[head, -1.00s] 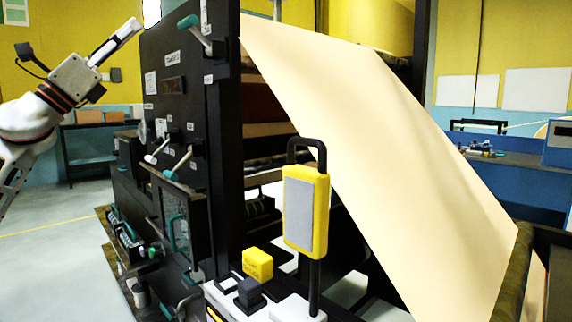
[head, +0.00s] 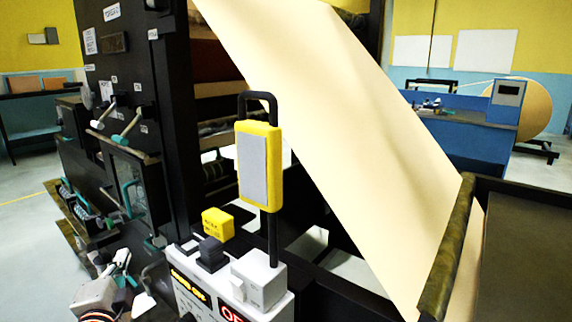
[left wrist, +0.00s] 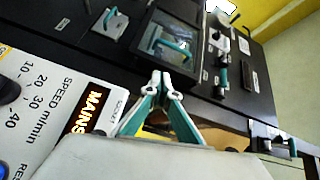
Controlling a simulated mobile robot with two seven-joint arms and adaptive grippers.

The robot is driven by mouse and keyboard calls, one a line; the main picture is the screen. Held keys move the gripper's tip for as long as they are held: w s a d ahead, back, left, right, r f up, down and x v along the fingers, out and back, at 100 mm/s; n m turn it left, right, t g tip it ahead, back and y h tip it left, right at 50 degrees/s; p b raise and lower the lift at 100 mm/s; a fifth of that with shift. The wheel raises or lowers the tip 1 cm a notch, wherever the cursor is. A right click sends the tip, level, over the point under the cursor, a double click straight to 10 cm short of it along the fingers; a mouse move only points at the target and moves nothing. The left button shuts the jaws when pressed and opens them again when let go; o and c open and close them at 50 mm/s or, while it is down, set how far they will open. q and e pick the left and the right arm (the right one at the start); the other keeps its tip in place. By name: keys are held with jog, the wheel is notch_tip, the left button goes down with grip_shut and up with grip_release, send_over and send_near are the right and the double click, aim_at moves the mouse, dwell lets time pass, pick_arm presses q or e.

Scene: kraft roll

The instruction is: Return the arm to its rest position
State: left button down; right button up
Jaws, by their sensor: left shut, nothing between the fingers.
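My left gripper (head: 122,262) is low at the left of the head view, in front of the dark machine (head: 150,70) and left of the white control box (head: 250,282). In the left wrist view its teal and white fingers (left wrist: 160,76) come together at the tips, with nothing between them. The control panel (left wrist: 55,110), marked SPEED m/min and MAINS, lies close on the left of that view. Much of the left arm is outside the head view. My right gripper is not in view.
A wide tan paper web (head: 335,110) slopes down to a roller (head: 447,245) on the right. A yellow pendant unit (head: 259,166) stands on a black post. Levers and teal handles project from the machine's side. Open floor (head: 25,235) shows at the far left.

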pick_arm(q)
jog(key=s+d+f+n+g, duration=0.1)
jog(key=s+f+n+g, duration=0.65)
jog(key=s+f, duration=1.8)
jog(key=d+f+h, duration=0.7)
jog(key=d+f, duration=0.4)
jog(key=d, duration=0.5)
jog(key=shift+w+f+t+h, duration=0.2)
jog(key=shift+f+t+h, duration=0.1)
jog(key=shift+t+h, duration=0.15)
